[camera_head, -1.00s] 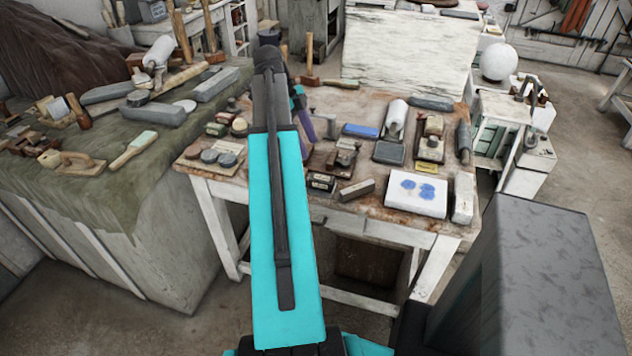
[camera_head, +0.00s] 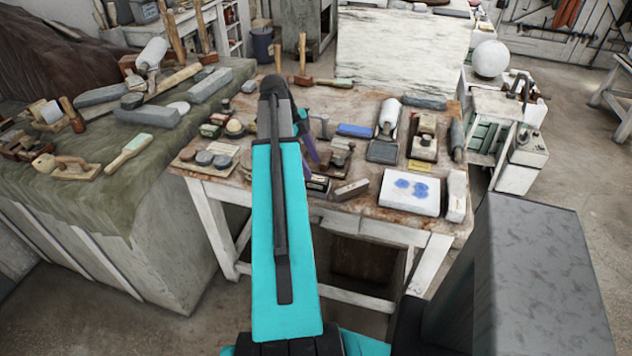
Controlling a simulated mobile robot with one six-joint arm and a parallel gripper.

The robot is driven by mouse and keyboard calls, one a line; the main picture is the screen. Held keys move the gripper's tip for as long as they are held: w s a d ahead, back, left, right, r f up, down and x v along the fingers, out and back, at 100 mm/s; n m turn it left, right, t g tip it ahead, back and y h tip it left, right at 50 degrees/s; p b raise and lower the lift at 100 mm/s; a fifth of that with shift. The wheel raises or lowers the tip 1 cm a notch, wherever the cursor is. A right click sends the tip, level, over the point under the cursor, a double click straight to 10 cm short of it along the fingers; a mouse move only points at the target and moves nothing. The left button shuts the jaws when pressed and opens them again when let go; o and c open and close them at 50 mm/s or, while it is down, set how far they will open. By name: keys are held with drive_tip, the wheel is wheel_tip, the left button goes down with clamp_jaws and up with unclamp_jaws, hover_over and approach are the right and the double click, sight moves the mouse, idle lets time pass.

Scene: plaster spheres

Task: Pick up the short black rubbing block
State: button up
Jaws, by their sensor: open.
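A small black block with a pale label (camera_head: 318,184) lies at the front of the worktable, just right of my teal arm. It may be the short black rubbing block, but it is too small to be sure. My gripper (camera_head: 312,156) shows as a purple finger beside the arm, just behind and above this block in the picture. The gripper is open; my arm hides part of it. I cannot tell its height over the table. A grey-brown block (camera_head: 351,190) lies right of the black one.
The worktable (camera_head: 340,212) is crowded. A blue block (camera_head: 357,130), a dark flat block (camera_head: 383,151) and a white slab with blue marks (camera_head: 409,191) lie to the right. A cloth-covered bench (camera_head: 110,195) stands left.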

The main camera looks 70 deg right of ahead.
sight(317, 178)
drive_tip(key=shift+x, duration=0.8)
drive_tip(key=shift+p+x, duration=1.2)
drive_tip(key=shift+x, duration=1.35)
drive_tip(key=shift+w+a, duration=0.1)
drive_tip(key=c, duration=1.3)
drive_tip(key=shift+r, duration=0.1)
